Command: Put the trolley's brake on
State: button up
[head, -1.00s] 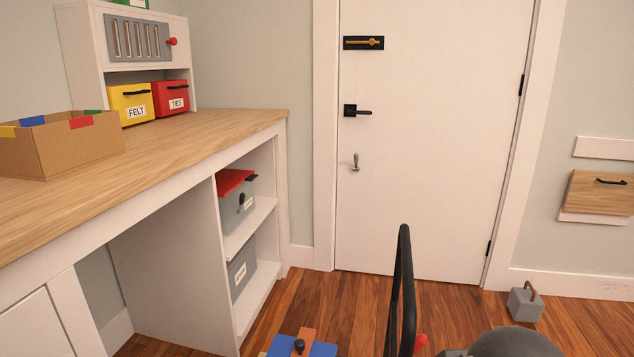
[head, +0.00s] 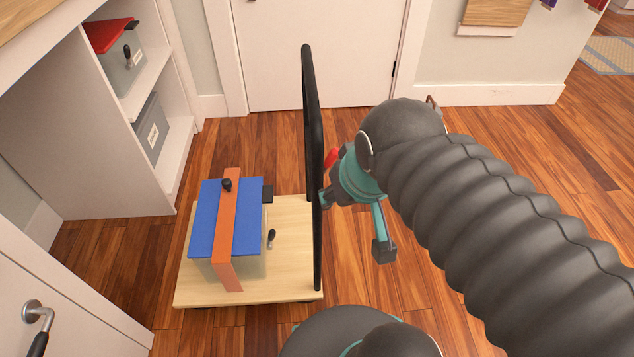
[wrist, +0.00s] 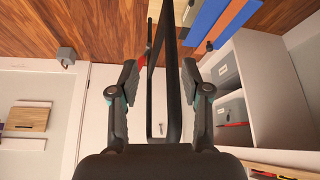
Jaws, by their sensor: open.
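The trolley (head: 297,278) is a low, pale wooden platform with a tall black frame handle (head: 312,165) at its right side. The handle also shows in the wrist view (wrist: 174,75), standing between my fingers in the picture; I cannot tell whether they touch it. A small red part (head: 331,158) shows just right of the handle in the head view, beside my gripper. It is partly visible in the wrist view (wrist: 143,59); whether it is the brake is unclear. My gripper (wrist: 158,76) is open and empty, with fingers spread. In the head view it is right of the handle.
A grey box with a blue lid (head: 205,215) and orange strap (head: 227,240) rides on the trolley. A shelf unit (head: 160,90) with grey boxes stands at left, a white door (head: 270,50) behind. A small grey block (wrist: 66,55) sits on the floor. Wooden floor is clear at right.

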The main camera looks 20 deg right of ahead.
aim_at(333, 155)
jog(key=u, duration=0.05)
jog(key=k, duration=1.2)
jog(key=z, duration=0.65)
jog(key=i, duration=0.95)
jog(key=u, duration=0.65)
